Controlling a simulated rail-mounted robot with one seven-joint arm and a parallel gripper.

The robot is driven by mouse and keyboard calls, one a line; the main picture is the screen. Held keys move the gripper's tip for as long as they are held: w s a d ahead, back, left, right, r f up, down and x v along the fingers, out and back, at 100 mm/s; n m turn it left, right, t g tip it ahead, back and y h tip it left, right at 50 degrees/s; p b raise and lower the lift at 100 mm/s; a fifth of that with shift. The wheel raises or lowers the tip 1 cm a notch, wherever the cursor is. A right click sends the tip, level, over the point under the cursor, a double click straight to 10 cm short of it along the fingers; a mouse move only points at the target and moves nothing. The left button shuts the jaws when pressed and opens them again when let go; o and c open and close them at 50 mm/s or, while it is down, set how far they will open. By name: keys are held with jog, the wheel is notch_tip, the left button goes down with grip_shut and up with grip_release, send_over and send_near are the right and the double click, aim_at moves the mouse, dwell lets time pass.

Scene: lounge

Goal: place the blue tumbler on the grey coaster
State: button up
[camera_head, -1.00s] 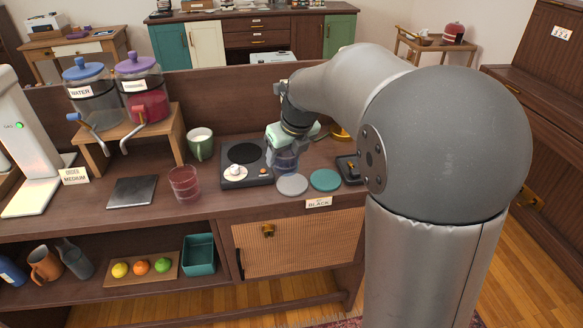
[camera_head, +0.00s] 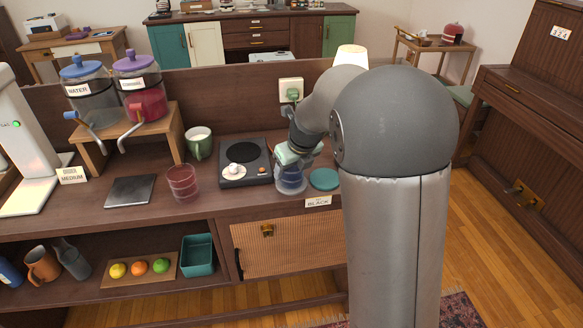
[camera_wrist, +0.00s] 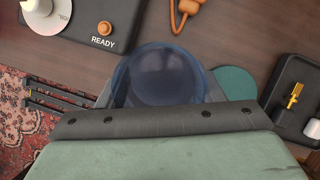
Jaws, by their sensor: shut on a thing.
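The blue tumbler (camera_head: 290,181) is a clear blue cup, upright in my gripper (camera_head: 291,166) on the counter's front part, left of the teal coaster (camera_head: 324,179). In the wrist view the tumbler (camera_wrist: 163,76) fills the space between the fingers, and my gripper (camera_wrist: 160,98) is shut on it. The grey coaster is covered by the tumbler in the head view; only a pale trace shows around and through its base. I cannot tell whether the tumbler's base touches it. The grey coaster cannot be made out in the wrist view.
A black hot plate (camera_head: 244,162) stands just left of the tumbler. A pink glass (camera_head: 183,183) and a green mug (camera_head: 199,143) stand further left. A card reading BLACK (camera_head: 318,202) is at the front edge.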

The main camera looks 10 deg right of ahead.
jog(key=shift+f, duration=0.2)
jog(key=o, duration=1.2)
jog(key=shift+o, duration=0.2)
